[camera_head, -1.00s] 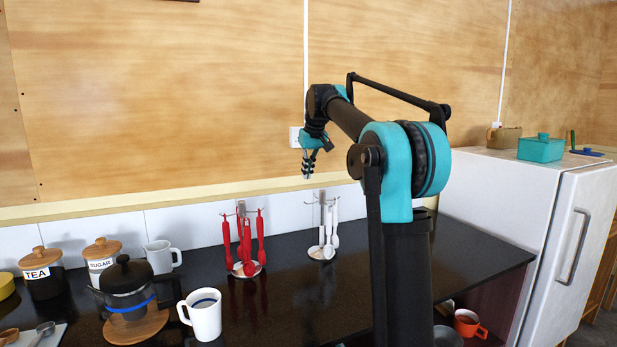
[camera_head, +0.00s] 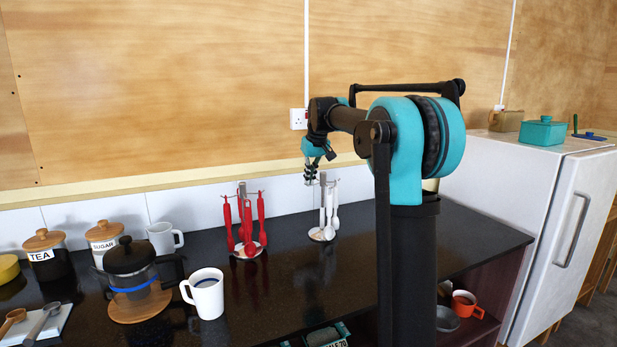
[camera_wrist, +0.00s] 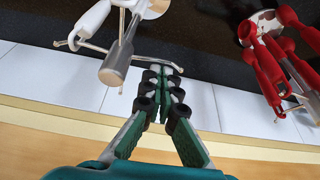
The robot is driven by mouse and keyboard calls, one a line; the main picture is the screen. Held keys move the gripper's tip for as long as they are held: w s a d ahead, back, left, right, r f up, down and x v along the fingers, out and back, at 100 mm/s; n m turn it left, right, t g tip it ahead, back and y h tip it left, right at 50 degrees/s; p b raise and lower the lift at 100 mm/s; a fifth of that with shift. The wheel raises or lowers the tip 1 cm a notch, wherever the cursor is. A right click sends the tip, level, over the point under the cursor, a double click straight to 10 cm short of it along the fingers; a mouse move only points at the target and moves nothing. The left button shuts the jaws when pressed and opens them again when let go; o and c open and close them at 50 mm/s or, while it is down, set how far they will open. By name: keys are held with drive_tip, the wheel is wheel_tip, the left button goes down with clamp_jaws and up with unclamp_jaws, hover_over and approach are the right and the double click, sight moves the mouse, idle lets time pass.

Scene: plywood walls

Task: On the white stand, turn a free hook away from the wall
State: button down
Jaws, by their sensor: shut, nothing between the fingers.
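The white stand (camera_head: 323,205) is on the dark counter near the tiled wall, with white utensils hanging from it. In the wrist view its metal post top (camera_wrist: 120,62) is left of my gripper. A bare, thin hook (camera_wrist: 148,60) reaches from the post across to the fingertips; I cannot tell whether they touch it. Another hook (camera_wrist: 75,42) on the left carries a white utensil (camera_wrist: 90,22). My gripper (camera_wrist: 162,75) is shut and empty, pointing down just above and beside the stand; it also shows in the head view (camera_head: 311,178).
A similar stand with red utensils (camera_head: 250,225) is to the left. A white mug (camera_head: 205,294), a coffee press (camera_head: 132,270) and jars are further left. The tiled wall (camera_head: 375,190) is close behind. The counter right of the white stand is clear.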

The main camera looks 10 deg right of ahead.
drive_tip(key=shift+s+n, duration=0.25)
drive_tip(key=shift+n, duration=0.45)
drive_tip(key=shift+s+d+n+g+y, duration=0.5)
drive_tip(key=shift+s+d+n, duration=0.15)
drive_tip(key=shift+n, duration=1.1)
drive_tip(key=shift+s+d+n+g+y, duration=0.35)
drive_tip(key=shift+s+d+n+g, duration=0.35)
drive_tip(key=shift+n, duration=1.1)
drive_tip(key=shift+s+d+n+g+y, duration=0.4)
drive_tip(key=shift+d+n, duration=0.4)
drive_tip(key=shift+n, duration=0.95)
drive_tip(key=shift+d, duration=0.2)
